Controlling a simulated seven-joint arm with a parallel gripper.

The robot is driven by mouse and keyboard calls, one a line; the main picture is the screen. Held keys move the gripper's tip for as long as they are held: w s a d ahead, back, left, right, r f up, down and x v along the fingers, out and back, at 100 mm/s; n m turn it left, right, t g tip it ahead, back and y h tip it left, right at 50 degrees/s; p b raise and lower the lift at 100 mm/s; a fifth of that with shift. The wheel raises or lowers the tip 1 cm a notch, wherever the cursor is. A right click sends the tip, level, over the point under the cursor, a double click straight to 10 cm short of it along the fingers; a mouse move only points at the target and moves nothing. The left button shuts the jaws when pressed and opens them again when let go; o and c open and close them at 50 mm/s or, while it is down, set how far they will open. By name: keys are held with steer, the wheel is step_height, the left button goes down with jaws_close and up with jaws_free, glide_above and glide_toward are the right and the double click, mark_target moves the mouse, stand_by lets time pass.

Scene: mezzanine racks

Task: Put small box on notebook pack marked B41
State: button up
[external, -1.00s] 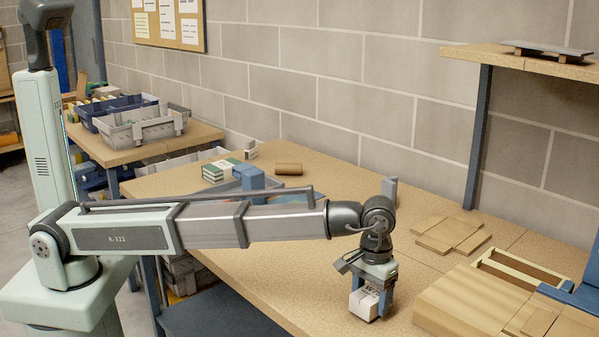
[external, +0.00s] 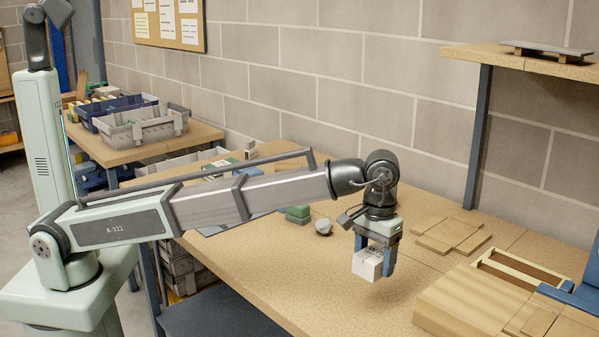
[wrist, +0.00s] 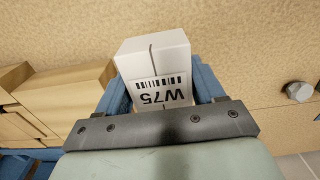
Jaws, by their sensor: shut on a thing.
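My gripper (external: 375,262) is shut on a small white box (external: 367,265) and holds it above the bench, clear of the surface. In the wrist view the white box (wrist: 152,52) sits between the blue fingers, with a label reading W75 facing the camera. A green and white stack (external: 220,166), which looks like notebook packs, lies toward the back left of the bench. My arm partly hides it, and no B41 marking is readable. The stack is well to the left of my gripper.
Green blocks (external: 298,213) and a grey round object (external: 323,227) lie mid-bench, left of the gripper. Flat cardboard pieces (external: 452,236) and a large brown carton (external: 465,303) are at the right. A raised shelf (external: 520,58) stands behind. The bench beneath the box is clear.

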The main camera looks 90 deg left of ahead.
steer(key=s+a+n, duration=0.2)
steer(key=a+n, duration=0.2)
steer(key=a, duration=2.3)
steer(key=s+a+r+n, duration=0.15)
steer(key=s+a, duration=0.35)
steer(key=a, duration=0.6)
steer(key=s+a+r+n, duration=0.15)
steer(key=s+a, duration=0.35)
steer(key=a, duration=0.5)
steer(key=r+n, duration=0.2)
steer(key=n, duration=0.9)
glide_above(223, 164)
steer(key=shift+w+d+f, duration=0.1)
steer(key=shift+d+f, duration=0.05)
steer(key=shift+f, duration=2.3)
steer(key=shift+w+d+f, duration=0.1)
steer(key=shift+f, duration=2.35)
